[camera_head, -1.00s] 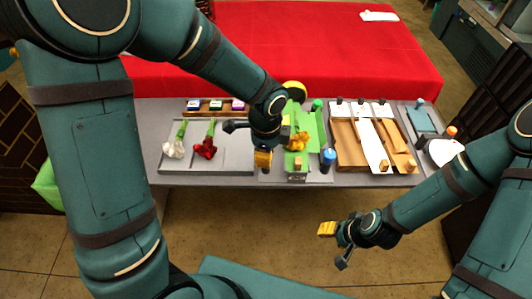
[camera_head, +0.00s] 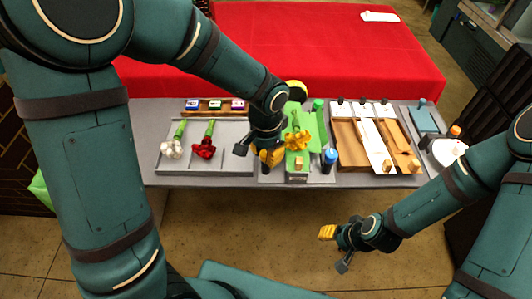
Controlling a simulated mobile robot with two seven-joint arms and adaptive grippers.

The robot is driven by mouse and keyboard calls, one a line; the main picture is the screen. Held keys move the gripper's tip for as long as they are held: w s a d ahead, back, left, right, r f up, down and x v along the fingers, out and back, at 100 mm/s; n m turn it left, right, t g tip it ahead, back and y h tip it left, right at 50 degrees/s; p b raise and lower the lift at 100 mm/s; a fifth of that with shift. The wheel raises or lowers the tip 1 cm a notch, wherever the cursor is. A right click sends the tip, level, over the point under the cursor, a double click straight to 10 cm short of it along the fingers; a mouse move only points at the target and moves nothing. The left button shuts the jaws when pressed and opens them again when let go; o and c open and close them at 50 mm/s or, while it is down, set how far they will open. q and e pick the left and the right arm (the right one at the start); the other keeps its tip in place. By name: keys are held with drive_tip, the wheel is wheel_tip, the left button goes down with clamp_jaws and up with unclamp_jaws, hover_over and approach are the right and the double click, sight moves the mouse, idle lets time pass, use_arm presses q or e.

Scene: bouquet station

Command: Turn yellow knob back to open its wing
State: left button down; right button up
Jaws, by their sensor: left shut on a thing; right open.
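My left gripper (camera_head: 270,157) is shut at the front left of the green bouquet fixture (camera_head: 299,171). It appears to be shut on the yellow knob, which the yellow fingertips hide; a dark post shows just below. A blue-capped knob (camera_head: 329,156) stands at the fixture's front right and a green knob (camera_head: 317,104) at its back right. A yellow flower (camera_head: 297,141) lies on the fixture with its stem toward the back. My forearm and wrist hide the fixture's left side, so I cannot tell how the left wing stands. My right gripper (camera_head: 328,233) is open and empty in front of the table.
A grey tray (camera_head: 230,168) at left holds a white flower (camera_head: 172,149) and a red flower (camera_head: 204,148). A wooden rack (camera_head: 347,158) with white and wooden strips stands at right. An orange-capped item (camera_head: 455,131) is at the far right. The floor before the table is clear.

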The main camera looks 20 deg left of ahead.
sight(266, 153)
use_arm(q)
drive_tip(key=n, duration=0.4)
drive_tip(key=shift+n, duration=0.4)
idle(0.4)
drive_tip(key=c, duration=0.6)
unclamp_jaws()
wheel_tip(266, 153, up, 12)
drive_tip(key=shift+f, duration=0.1)
